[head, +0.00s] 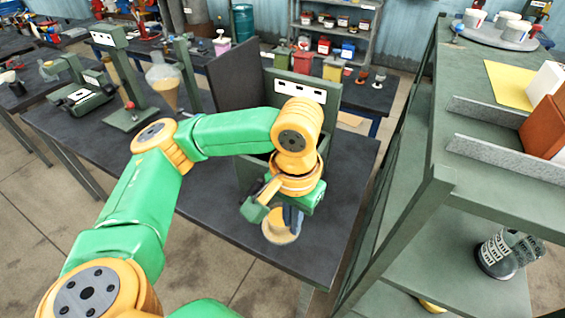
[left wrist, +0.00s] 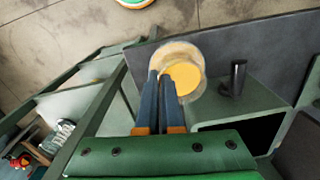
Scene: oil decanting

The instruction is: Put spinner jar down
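The spinner jar, a pale clear jar with yellow-orange contents, shows below my left gripper in the head view (head: 279,231) and ahead of the fingers in the left wrist view (left wrist: 193,58). My left gripper (head: 291,218) has its two dark blue fingers close together, with the jar's near wall at the fingertips (left wrist: 160,75). It looks shut on that wall. The jar is over the dark table top (head: 225,222) near its front right edge; I cannot tell whether its base touches. My right gripper is not in view.
A green box-shaped machine with a raised dark lid (head: 236,78) stands behind my left arm. A dark upright knob (left wrist: 237,78) is close beside the jar. A conical flask (head: 163,82) on a stand is farther left. A green shelf unit (head: 440,185) stands right of the table.

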